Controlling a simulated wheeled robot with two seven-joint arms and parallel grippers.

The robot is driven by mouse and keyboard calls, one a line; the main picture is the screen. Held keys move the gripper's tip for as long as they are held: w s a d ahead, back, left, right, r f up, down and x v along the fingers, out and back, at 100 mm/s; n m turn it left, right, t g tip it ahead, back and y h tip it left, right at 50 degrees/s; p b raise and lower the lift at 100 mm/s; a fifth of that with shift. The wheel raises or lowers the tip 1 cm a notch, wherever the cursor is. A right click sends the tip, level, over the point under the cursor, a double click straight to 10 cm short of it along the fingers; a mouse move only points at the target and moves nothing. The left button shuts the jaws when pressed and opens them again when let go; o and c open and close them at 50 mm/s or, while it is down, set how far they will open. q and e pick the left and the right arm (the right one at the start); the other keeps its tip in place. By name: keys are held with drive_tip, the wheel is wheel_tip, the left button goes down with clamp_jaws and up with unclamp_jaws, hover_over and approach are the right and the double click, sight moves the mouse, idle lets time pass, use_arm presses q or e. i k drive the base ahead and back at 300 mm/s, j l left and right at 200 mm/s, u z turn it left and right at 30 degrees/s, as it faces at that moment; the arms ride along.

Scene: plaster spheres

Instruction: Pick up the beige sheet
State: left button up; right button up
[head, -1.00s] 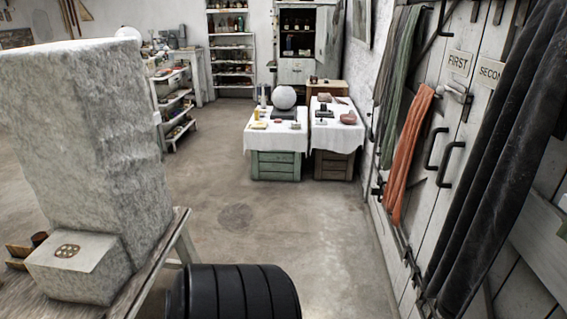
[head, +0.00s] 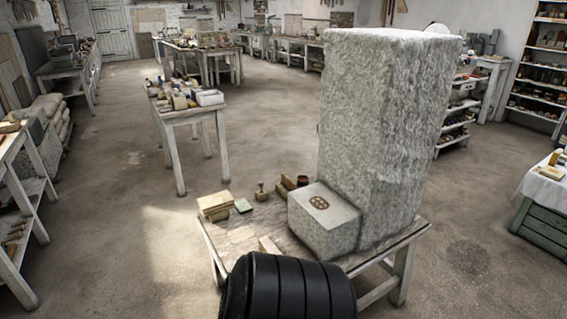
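I cannot make out a beige sheet for certain in this view. A small stack of flat beige pieces (head: 214,205) lies at the left end of the near wooden bench (head: 238,243), but I cannot tell whether any of it is a sheet. A greenish flat pad (head: 243,205) lies beside the stack. Neither of my grippers shows in the head view.
A tall rough stone block (head: 380,130) and a smaller block (head: 323,222) stand on the near bench. A cluttered table (head: 188,112) stands behind it. A shelf unit (head: 22,200) is at left, and a white-clothed table (head: 545,188) at right. Open floor lies between.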

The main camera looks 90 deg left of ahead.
sight(210, 204)
drive_tip(key=u, duration=3.3)
drive_tip(key=i+j+z, duration=0.1)
drive_tip(key=z, duration=0.9)
drive_tip(key=i+j+z, duration=0.2)
drive_tip(key=j+z, duration=0.2)
drive_tip(key=j, duration=0.25)
drive_tip(key=i+j+z, duration=0.15)
drive_tip(key=j+z, duration=0.25)
drive_tip(key=j, duration=0.3)
drive_tip(key=j+z, duration=0.45)
drive_tip(key=j, duration=0.3)
